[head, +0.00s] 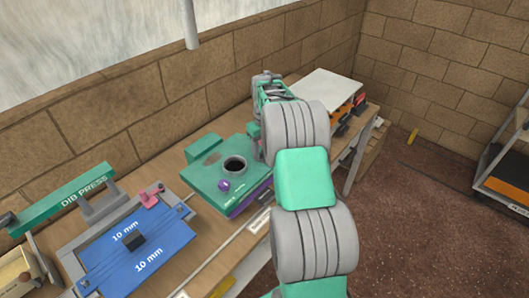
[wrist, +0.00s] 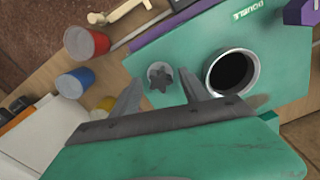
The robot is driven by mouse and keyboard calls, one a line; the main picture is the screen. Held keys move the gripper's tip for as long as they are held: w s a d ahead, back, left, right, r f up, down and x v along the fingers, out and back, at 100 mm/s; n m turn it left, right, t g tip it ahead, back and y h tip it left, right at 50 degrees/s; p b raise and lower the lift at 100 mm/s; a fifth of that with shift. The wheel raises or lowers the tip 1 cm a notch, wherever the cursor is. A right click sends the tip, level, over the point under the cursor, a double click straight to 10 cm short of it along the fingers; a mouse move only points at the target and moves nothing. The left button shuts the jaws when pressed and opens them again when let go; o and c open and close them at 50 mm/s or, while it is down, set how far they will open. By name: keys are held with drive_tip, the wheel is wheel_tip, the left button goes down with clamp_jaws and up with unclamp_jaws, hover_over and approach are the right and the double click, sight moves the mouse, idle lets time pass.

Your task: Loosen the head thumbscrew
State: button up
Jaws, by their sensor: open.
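A grey star-shaped knob, which looks like the head thumbscrew (wrist: 159,80), stands on the green machine (wrist: 185,50) in the wrist view. My gripper (wrist: 161,76) is open, with one finger on each side of the knob; I cannot tell whether either touches it. The knob's star face is in plain view. Beside it, to the right, is a round dark opening with a pale rim (wrist: 254,70). In the head view the green machine (head: 205,178) sits on the bench, and my arm hides the thumbscrew and most of my gripper.
In the wrist view a red cup (wrist: 84,43) and a blue-and-white container (wrist: 75,83) stand left of my gripper.

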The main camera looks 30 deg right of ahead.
drive_tip(key=shift+r, duration=0.1)
drive_tip(key=shift+r+p, duration=1.2)
drive_tip(key=shift+r, duration=0.7)
drive_tip(key=shift+r, duration=0.1)
drive_tip(key=shift+r+p, duration=1.25)
drive_tip(key=shift+r, duration=0.65)
